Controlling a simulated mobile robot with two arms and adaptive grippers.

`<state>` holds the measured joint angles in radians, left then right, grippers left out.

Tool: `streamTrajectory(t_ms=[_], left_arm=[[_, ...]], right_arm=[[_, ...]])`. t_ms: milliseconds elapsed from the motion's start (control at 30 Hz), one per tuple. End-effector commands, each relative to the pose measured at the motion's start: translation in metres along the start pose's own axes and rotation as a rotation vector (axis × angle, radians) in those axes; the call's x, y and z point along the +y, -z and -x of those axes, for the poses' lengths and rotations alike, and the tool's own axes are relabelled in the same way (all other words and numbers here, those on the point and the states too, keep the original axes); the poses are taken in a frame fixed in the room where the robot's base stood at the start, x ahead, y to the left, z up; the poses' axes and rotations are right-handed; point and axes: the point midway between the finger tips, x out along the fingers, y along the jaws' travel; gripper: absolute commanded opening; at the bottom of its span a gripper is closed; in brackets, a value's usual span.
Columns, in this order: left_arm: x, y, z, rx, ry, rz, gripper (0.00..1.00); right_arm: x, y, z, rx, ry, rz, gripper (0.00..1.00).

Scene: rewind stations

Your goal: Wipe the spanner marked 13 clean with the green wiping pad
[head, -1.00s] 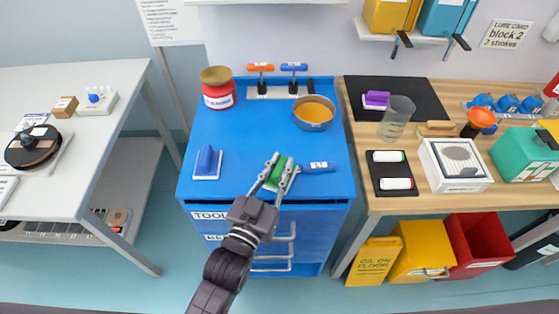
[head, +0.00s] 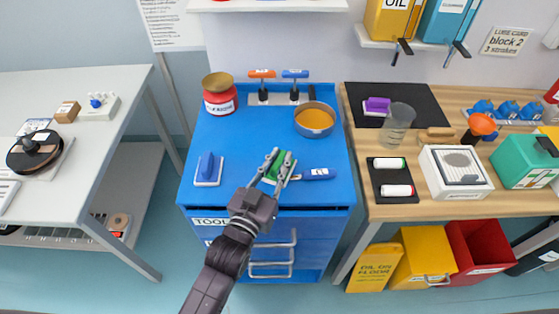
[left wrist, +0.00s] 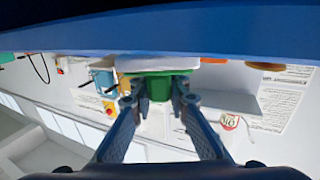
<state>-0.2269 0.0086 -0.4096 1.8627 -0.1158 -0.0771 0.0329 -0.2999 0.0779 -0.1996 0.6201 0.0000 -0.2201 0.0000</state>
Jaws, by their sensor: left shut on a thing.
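My left gripper (head: 277,168) is shut on the green wiping pad (head: 281,160) over the front of the blue cabinet top. In the left wrist view the green pad (left wrist: 160,88) is between the fingers (left wrist: 160,100), with a white layer (left wrist: 158,63) against it on the cabinet side. I cannot tell whether the pad touches the top. Right of the gripper lies a blue-handled piece with a white label (head: 318,174), probably the spanner; its number is too small to read and its left end is near or behind the pad. My right gripper is not in view.
On the blue top (head: 245,140) stand a blue pad on a white base (head: 208,170), a red tin (head: 219,97), an orange-filled bowl (head: 314,121) and a rack with orange and blue T-handles (head: 278,98). The middle of the top is clear. A wooden bench (head: 400,208) stands right.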

Motion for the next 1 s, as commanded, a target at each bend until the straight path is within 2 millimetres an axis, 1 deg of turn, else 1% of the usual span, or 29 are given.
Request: streamTrajectory(t_ms=[33,200,467,733,867,1000], left_arm=[[0.002,-0.003,0.003,-0.010,0.000,0.001,0.00],[0.007,-0.002,0.013,-0.011,-0.001,0.001,0.00],[0.011,-0.002,0.020,-0.010,-0.001,0.002,0.00],[0.018,-0.001,0.033,-0.009,-0.001,0.002,0.00],[0.018,-0.001,0.033,-0.007,-0.001,0.001,0.00],[0.015,0.000,0.027,-0.005,-0.001,0.000,0.00]], right_arm=[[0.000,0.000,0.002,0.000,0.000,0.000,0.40],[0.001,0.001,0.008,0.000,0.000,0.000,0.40],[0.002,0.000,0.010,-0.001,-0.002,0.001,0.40],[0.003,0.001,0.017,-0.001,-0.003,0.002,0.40],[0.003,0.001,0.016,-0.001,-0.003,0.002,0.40],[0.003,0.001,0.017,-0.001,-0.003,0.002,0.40]])
